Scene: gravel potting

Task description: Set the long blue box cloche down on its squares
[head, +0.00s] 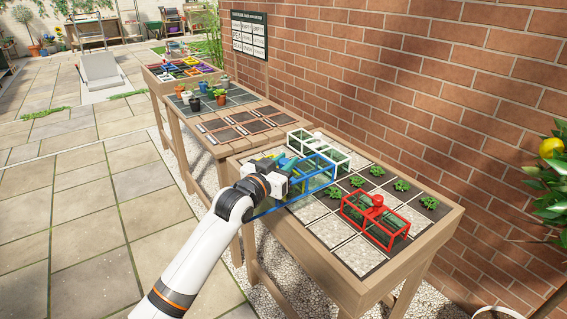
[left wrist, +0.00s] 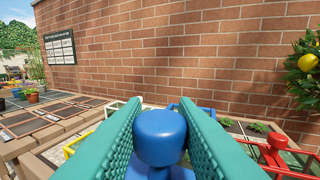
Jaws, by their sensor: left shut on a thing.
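My left gripper (head: 287,163) is shut on the round blue knob (left wrist: 160,135) of the long blue box cloche (head: 325,176). The knob sits between the teal finger pads in the left wrist view. In the head view the blue frame is over the left part of the planting table (head: 310,245), and its near lower corner overlaps the table's left edge. It looks raised, but the gap below it is hard to judge. The table top has pale gravel squares (head: 327,228) and dark squares with green seedlings (head: 401,185). My right gripper is not in view.
A red box cloche (head: 392,231) stands at the near end of the table. A white cloche (head: 346,158) stands at the far end, and a yellow one shows partly behind my gripper. A brick wall (head: 430,90) runs along the right. Potted plants stand on the farther table.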

